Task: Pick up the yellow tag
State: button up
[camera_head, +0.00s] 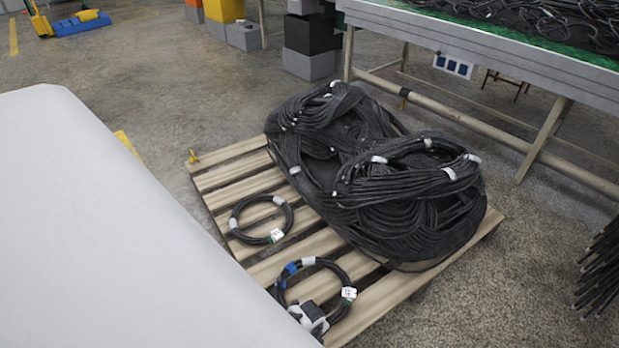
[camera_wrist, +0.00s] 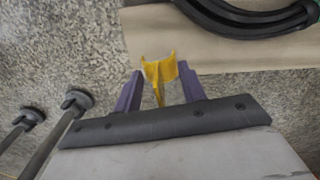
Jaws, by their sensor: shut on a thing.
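In the wrist view, the yellow tag (camera_wrist: 158,74) is a small bent yellow piece with a curved upper end. It sits between the two dark purple fingers of my gripper (camera_wrist: 159,69), which are shut on it. The tag is in front of the pale pallet board and the speckled floor; I cannot tell whether it touches the board. In the head view, a small yellow piece (camera_head: 192,157) sits at the pallet's far left corner, with no gripper beside it. I cannot make out my gripper's fingers or the held tag there.
A wooden pallet (camera_head: 232,178) carries a big black hose heap (camera_head: 400,200) and two small coils, one farther (camera_head: 235,222) and one nearer (camera_head: 345,275). A workbench (camera_head: 480,35) stands behind. Black rods (camera_head: 600,265) jut in at the right.

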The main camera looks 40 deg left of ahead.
notch_tip(320, 180, up, 18)
jog(key=p, duration=0.3)
jog(key=shift+p, duration=0.4)
jog(key=o, duration=0.4)
jog(key=c, duration=0.4)
jog(key=shift+c, duration=0.2)
